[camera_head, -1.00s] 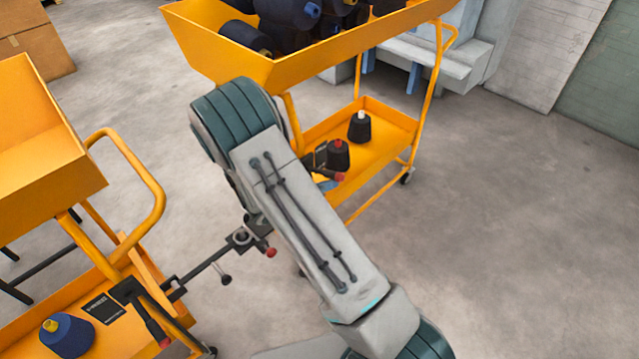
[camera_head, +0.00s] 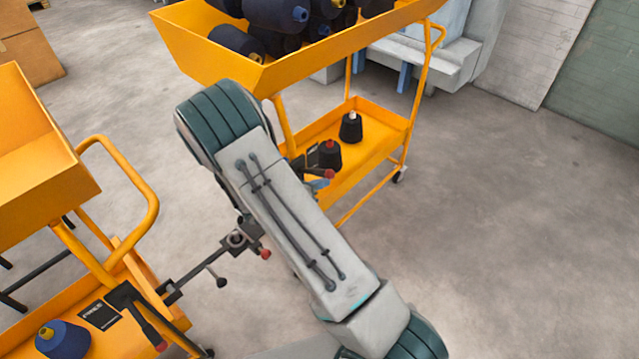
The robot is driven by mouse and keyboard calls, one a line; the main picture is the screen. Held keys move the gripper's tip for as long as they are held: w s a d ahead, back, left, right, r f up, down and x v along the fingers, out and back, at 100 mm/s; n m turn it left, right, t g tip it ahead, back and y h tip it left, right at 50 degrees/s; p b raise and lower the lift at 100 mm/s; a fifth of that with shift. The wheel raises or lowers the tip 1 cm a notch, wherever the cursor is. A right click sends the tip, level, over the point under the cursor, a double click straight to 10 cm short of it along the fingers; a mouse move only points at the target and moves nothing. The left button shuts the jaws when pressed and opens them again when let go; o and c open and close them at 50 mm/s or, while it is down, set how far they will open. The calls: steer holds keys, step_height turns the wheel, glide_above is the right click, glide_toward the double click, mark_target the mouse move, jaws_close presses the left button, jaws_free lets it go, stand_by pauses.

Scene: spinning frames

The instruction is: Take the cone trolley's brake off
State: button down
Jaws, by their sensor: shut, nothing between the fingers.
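An orange trolley (camera_head: 360,45) stands beyond my arm, with dark yarn cones (camera_head: 275,14) in its upper tray. A black lever with a red end (camera_head: 328,174) shows at its near side, partly behind my arm. A second orange trolley (camera_head: 85,187) stands at the left, with a black red-ended lever (camera_head: 143,322) low on it, beside a black label plate (camera_head: 98,315). I cannot tell either lever's setting. My arm crosses the middle of the view. My gripper is hidden behind it, so its fingers do not show.
A dark bar with a red knob (camera_head: 205,265) runs from the left trolley to behind my arm. Two dark cones (camera_head: 350,128) stand on the far trolley's lower shelf, a blue one (camera_head: 62,340) on the left trolley's. Bare floor (camera_head: 500,240) lies to the right.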

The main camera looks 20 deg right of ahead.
step_height(320, 180, down, 4)
steer(key=s+d+b, duration=0.1)
steer(key=s+b, duration=0.1)
steer(key=b, duration=0.1)
steer(key=p+v, duration=0.1)
steer(key=v, duration=0.9)
steer(key=shift+w+r, duration=0.25)
steer(key=shift+r, duration=0.05)
steer(key=s+d+r+m+g+y+p, duration=0.2)
steer(key=s+d+r+m+g+y, duration=0.1)
steer(key=s+r+m, duration=0.3)
steer(key=s+d+r+m+g+y+p, duration=0.1)
steer(key=s+d+r+m+g+y, duration=0.25)
steer(key=r+m, duration=0.45)
steer(key=s+a+r+m+t+y+p, duration=0.4)
steer(key=s+r+m+y, duration=0.3)
steer(key=s+r+m, duration=0.3)
step_height(320, 180, up, 2)
steer(key=m, duration=0.3)
steer(key=shift+s+r, duration=0.2)
steer(key=shift+s, duration=0.1)
